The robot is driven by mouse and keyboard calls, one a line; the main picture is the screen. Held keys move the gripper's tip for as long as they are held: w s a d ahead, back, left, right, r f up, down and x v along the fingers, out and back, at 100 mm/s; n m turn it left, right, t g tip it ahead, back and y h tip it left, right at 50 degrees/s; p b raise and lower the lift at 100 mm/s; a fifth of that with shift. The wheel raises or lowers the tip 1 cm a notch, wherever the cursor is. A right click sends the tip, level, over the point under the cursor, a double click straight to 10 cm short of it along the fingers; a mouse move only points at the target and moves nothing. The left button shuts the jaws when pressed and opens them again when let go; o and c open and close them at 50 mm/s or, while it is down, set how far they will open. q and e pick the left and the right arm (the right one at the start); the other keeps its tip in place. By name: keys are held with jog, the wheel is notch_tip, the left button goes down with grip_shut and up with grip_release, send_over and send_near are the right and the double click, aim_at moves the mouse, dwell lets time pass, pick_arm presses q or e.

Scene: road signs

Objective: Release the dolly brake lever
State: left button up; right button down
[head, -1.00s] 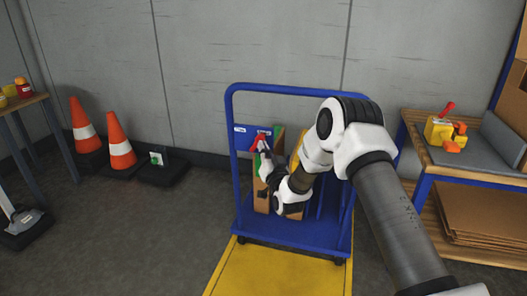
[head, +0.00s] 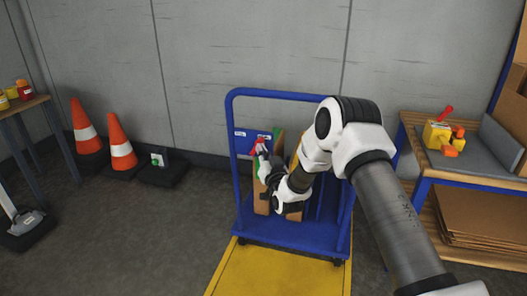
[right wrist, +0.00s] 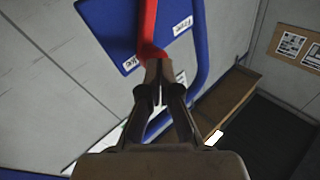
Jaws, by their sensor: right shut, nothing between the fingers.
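The blue dolly (head: 233,190) stands against the wall with a blue plate on its upright frame bearing two small white labels. A red lever (head: 258,142) is on that plate, partly hidden by my right gripper (head: 262,153). In the right wrist view the red lever (right wrist: 147,25) comes down from the top edge between the two labels. My right gripper (right wrist: 153,75) is shut and empty. Its fingertips are right at the lever's lower visible end; whether they press on it I cannot tell. My left gripper is out of view.
The dolly carries upright boards (head: 261,204) beside my right forearm. A yellow floor area (head: 270,272) lies in front. Two orange cones (head: 120,142) stand at left. A workbench (head: 470,175) with a yellow and red tool (head: 438,132) is at right.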

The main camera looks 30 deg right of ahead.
jog(key=w+a+n+g+p, duration=0.1)
jog(key=n+p, duration=0.1)
jog(key=p, duration=0.2)
jog(key=w+a+r+n+g+p, duration=0.1)
jog(key=n+g+p, duration=0.1)
jog(key=p, duration=0.2)
jog(key=w+a+r+n+g+p, duration=0.1)
jog(key=n+p, duration=0.1)
jog(key=p, duration=0.2)
jog(key=shift+w+g+y, duration=0.25)
jog(key=shift+g+y, duration=0.15)
jog(key=shift+r, duration=0.1)
